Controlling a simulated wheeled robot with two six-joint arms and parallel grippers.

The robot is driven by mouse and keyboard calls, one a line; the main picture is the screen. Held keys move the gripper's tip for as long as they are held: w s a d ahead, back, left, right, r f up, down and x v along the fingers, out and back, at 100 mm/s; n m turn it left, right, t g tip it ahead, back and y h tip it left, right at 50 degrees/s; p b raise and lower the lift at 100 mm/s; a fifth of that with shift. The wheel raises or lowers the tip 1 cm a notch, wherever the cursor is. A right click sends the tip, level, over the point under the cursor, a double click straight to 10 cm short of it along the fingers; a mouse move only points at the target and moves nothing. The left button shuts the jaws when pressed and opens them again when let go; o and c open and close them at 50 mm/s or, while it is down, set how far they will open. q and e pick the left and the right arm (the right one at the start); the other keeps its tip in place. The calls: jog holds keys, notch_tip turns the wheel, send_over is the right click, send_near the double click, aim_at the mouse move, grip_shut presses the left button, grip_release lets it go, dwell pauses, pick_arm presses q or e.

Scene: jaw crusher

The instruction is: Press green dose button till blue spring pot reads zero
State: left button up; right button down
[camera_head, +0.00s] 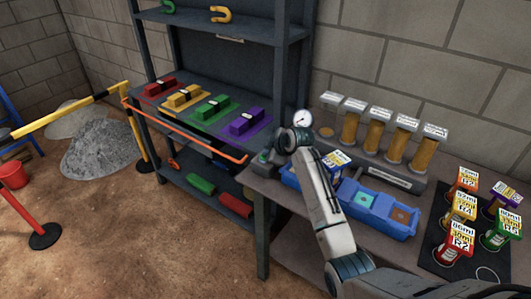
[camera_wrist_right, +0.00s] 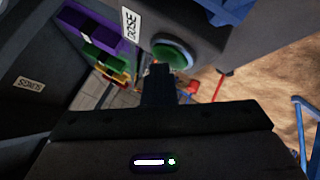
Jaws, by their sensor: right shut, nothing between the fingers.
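The green dose button (camera_wrist_right: 172,54) shows in the wrist view in a round housing beside a "DOSE" label (camera_wrist_right: 129,23). My right gripper (camera_wrist_right: 160,78) is shut and empty, its fingertips just below the button in that picture; I cannot tell whether they touch it. In the head view my right gripper (camera_head: 277,152) is at the table's left end, and the forearm hides part of the blue tray. A labelled pot (camera_head: 335,161) with a blue, white and yellow card stands at the tray's left part; its reading is too small to make out. My left gripper is not in view.
A blue tray (camera_head: 398,231) lies before a row of amber dispensers (camera_head: 373,137). A round gauge (camera_head: 303,118) stands behind my wrist. Several labelled pots stand on a dark mat (camera_head: 436,226) at right. A shelf unit (camera_head: 246,158) with coloured blocks is close at left.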

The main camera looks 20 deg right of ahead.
notch_tip(320, 180, up, 6)
jog(key=p, duration=0.5)
jog(key=shift+f, duration=0.1)
jog(key=shift+w+d+f, duration=0.1)
dwell(0.4)
